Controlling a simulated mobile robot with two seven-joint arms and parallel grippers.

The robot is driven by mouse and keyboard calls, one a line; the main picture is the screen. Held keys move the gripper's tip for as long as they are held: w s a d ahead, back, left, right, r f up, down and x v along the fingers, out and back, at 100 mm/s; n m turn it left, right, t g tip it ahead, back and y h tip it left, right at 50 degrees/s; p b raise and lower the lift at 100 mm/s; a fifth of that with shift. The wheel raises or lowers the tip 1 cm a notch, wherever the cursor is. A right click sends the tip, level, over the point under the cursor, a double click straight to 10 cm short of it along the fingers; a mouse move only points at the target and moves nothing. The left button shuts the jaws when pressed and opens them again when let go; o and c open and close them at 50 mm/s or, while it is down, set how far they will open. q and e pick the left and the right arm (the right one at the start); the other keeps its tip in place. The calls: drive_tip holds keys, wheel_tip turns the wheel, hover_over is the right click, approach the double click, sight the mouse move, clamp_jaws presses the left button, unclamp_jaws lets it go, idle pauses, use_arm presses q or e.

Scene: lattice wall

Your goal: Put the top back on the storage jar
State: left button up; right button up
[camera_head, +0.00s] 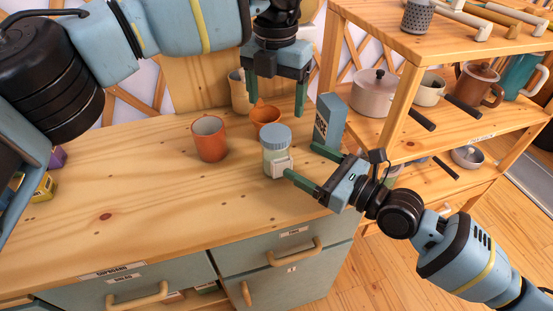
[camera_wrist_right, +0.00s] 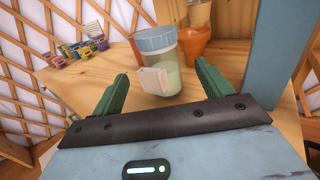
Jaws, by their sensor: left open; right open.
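The storage jar (camera_head: 268,160) stands upright on the wooden counter, pale glass with a white label and greenish contents. Its blue-grey top (camera_head: 276,136) rests on the jar's mouth and looks level; I cannot tell how tightly it sits. In the right wrist view the jar (camera_wrist_right: 180,72) and its top (camera_wrist_right: 155,40) are between and beyond the fingers. My right gripper (camera_head: 300,160) is open, its fingers pointing at the jar from the right, with nothing held. My left gripper (camera_head: 278,103) is open and empty, pointing down above and behind the jar.
An orange-red cup (camera_head: 209,140) stands left of the jar, and an orange pot (camera_head: 266,116) and a beige canister (camera_head: 239,92) stand behind it. A blue-grey box (camera_head: 329,122) is close to the right gripper. Shelves with a pot (camera_head: 374,97) rise at right.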

sight(280, 147)
drive_tip(key=shift+x, duration=3.9)
drive_tip(key=shift+c, duration=0.5)
clamp_jaws()
use_arm(q)
drive_tip(key=n, duration=2.2)
drive_tip(key=shift+n, duration=0.3)
drive_tip(key=shift+f, duration=4.05)
